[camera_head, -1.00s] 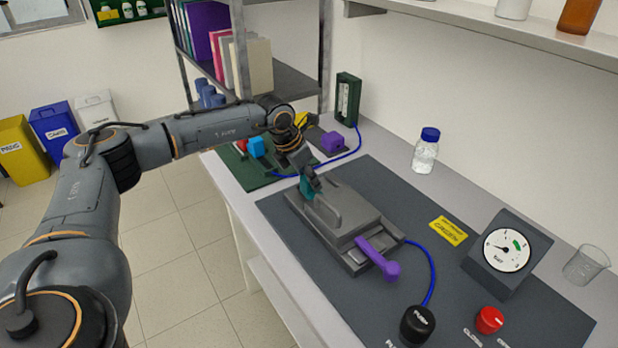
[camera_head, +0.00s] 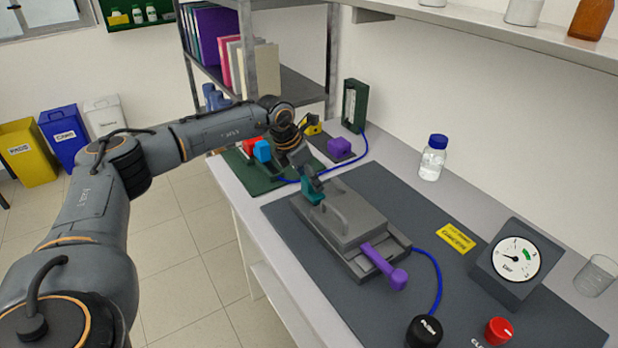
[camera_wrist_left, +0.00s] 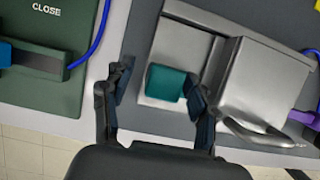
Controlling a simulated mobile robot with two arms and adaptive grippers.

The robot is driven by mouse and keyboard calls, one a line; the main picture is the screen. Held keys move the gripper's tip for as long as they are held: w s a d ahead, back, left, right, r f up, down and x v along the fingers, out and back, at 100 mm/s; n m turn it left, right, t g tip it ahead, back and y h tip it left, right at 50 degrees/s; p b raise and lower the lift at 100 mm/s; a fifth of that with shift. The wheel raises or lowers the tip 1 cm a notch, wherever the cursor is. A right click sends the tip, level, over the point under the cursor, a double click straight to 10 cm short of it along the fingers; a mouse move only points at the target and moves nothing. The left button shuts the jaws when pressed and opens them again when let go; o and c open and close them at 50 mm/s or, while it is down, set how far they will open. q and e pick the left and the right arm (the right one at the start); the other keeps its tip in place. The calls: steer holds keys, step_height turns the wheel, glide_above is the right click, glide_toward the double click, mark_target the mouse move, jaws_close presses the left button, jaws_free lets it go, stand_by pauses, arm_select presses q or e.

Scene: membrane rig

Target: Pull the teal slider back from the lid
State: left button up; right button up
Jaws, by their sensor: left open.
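The teal slider (camera_head: 312,192) stands at the far left end of the grey rig, beside the grey lid (camera_head: 345,215) with its raised handle. My left gripper (camera_head: 313,182) is right at the slider, its arm reaching in from the left. In the left wrist view the teal slider (camera_wrist_left: 166,83) shows between the two spread fingers, closer to the right finger. The left gripper is open; whether a finger touches the slider I cannot tell. The lid (camera_wrist_left: 265,85) lies just right of the fingers in that view. My right gripper is not in view.
A purple lever (camera_head: 385,268) sits at the rig's near end, with a blue hose beside it. A gauge (camera_head: 515,260), black knob (camera_head: 424,331) and red knob (camera_head: 498,331) stand nearer right. A green base (camera_head: 270,170) with coloured blocks lies behind the gripper.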

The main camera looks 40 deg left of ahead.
arm_select(q)
steer(key=shift+r, duration=0.1)
steer(key=v, duration=1.1)
steer(key=shift+s+r, duration=0.2)
steer(key=shift+r, duration=0.2)
